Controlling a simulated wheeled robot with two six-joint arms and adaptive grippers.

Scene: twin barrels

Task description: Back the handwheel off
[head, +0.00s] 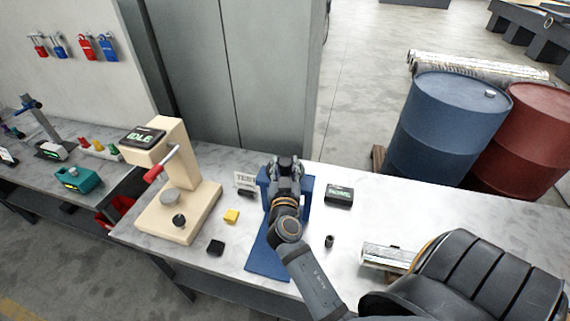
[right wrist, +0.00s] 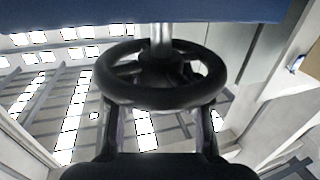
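The black handwheel (right wrist: 160,97) fills the middle of the right wrist view, its metal shaft running up to a blue frame (right wrist: 160,10). In the head view the blue press (head: 265,262) stands on the bench; my right arm and gripper cover its upper part and the wheel. My right gripper (head: 285,163) is at its top. In the right wrist view the two fingers of this gripper (right wrist: 160,118) are spread wide and reach the wheel's near rim at both sides. Their tips are partly hidden, so I cannot tell whether they touch. My left gripper is out of view.
A cream bench machine (head: 190,205) with a display and red-tipped lever stands left of the press. Blue (head: 440,125) and red (head: 525,140) barrels stand behind the bench.

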